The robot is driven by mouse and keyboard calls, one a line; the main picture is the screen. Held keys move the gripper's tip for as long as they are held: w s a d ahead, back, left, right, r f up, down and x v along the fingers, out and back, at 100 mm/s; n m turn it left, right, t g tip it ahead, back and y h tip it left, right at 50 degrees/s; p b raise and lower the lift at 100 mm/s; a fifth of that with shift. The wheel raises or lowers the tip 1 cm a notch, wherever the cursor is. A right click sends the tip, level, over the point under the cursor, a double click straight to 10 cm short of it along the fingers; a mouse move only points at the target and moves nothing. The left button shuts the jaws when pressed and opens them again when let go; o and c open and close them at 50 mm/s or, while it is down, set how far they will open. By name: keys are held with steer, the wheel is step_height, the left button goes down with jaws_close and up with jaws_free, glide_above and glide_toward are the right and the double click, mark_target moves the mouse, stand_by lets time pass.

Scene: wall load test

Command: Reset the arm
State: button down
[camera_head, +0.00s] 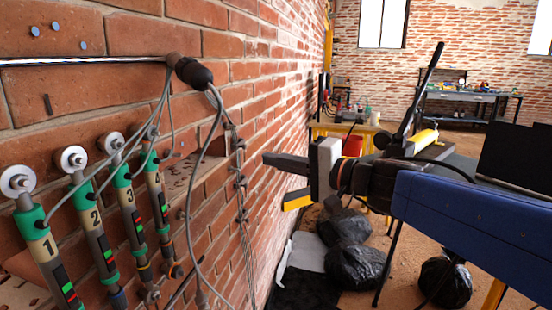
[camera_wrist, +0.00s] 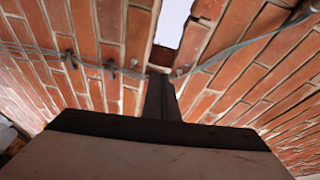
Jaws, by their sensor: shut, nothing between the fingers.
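My gripper (camera_head: 272,160) is at the centre of the head view, pointing left toward the brick wall (camera_head: 262,70). Its dark fingers are shut together with nothing between them. A gap seems to separate the fingertips from the wall, though the exact distance is hard to tell. In the wrist view the shut gripper (camera_wrist: 160,82) points at the bricks, with a thin cable running across behind it. The blue arm link on the right of the head view is mine.
Several numbered cylinders (camera_head: 88,225) with green bands hang on the wall at left, with cables from a black connector (camera_head: 193,72). Black bags (camera_head: 355,268) lie on the floor below my gripper. A yellow table (camera_head: 330,128) and a workbench (camera_head: 465,95) stand farther back.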

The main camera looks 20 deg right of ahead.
stand_by(0.3)
steer(key=s+a+f+n+g+h, duration=0.1)
steer(key=s+f+n+g+h, duration=0.2)
steer(key=s+f, duration=0.45)
steer(key=s+f+n+g+h, duration=0.1)
steer(key=s+f+n+g, duration=0.25)
steer(key=f, duration=0.65)
steer(key=s+d+f+n+g+h, duration=0.2)
steer(key=s+d+f+h, duration=0.4)
steer(key=d, duration=0.6)
steer(key=shift+s+f+h, duration=0.4)
steer(key=shift+s+f, duration=0.3)
steer(key=shift+f, duration=0.25)
